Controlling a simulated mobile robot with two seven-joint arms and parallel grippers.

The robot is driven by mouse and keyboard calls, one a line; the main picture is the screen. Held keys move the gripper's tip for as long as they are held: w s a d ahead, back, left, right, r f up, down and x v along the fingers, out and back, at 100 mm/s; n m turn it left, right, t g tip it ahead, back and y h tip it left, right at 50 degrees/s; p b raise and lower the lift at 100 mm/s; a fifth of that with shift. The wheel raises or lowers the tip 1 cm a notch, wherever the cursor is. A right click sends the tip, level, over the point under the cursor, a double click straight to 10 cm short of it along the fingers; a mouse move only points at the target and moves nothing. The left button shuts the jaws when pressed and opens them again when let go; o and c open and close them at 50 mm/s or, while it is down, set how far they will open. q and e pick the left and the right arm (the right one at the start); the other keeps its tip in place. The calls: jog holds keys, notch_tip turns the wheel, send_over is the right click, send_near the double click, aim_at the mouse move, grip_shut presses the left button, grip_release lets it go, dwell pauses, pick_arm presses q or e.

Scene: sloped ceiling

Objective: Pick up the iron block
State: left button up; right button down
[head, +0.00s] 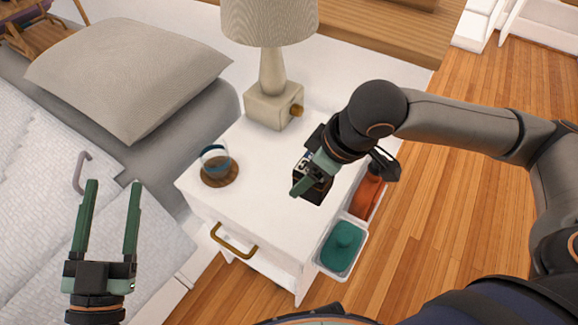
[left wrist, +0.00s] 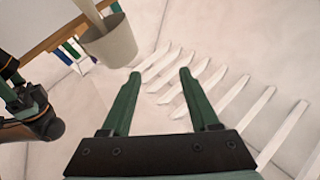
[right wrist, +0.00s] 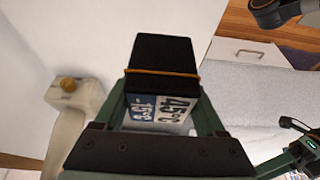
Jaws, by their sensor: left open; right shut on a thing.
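In the head view the block (head: 316,193) is at the right part of the white nightstand top (head: 255,180), partly hidden by my right gripper (head: 308,176). In the right wrist view the block (right wrist: 160,62) sits between the fingers of my right gripper (right wrist: 165,100), which is shut on it. I cannot tell whether it touches the nightstand. My left gripper (head: 113,183) is open and empty over the bed; its fingers also show in the left wrist view (left wrist: 160,74).
A lamp (head: 272,75) stands at the nightstand's back. A glass (head: 214,157) sits on a round wooden coaster (head: 220,178) at left. Side bins (head: 343,246) hang on the nightstand's right side, holding teal and orange things. The bed (head: 50,170) lies left.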

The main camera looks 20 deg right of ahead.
aim_at(330, 182)
jog(key=s+d+r+p, duration=0.1)
jog(key=s, duration=0.1)
jog(key=s+d+r+p, duration=0.1)
jog(key=d, duration=0.1)
jog(key=shift+s+r, duration=0.35)
jog(key=shift+s, duration=0.05)
jog(key=p, duration=0.3)
jog(key=shift+s+d+r+p, duration=0.2)
jog(key=shift+r+p, duration=0.05)
jog(key=shift+p, duration=0.15)
pick_arm(q)
jog(key=s+f+n+g+y+p, duration=0.1)
jog(key=s+f+g, duration=0.1)
jog(key=f, duration=0.5)
jog(key=s+f+n+g+y+p, duration=0.1)
jog(key=s+f+n+g, duration=0.1)
jog(key=f+g, duration=0.3)
jog(key=s+f+n+g+y, duration=0.1)
jog(key=s+f+g+y, duration=0.1)
jog(key=f, duration=0.8)
jog(key=shift+s+f+g+p, duration=0.15)
jog(key=shift+s+g+p, duration=0.3)
jog(key=shift+g, duration=0.75)
pick_arm(e)
jog(key=shift+s+d, duration=0.3)
jog(key=shift+s, duration=0.2)
pick_arm(q)
jog(key=shift+d, duration=0.1)
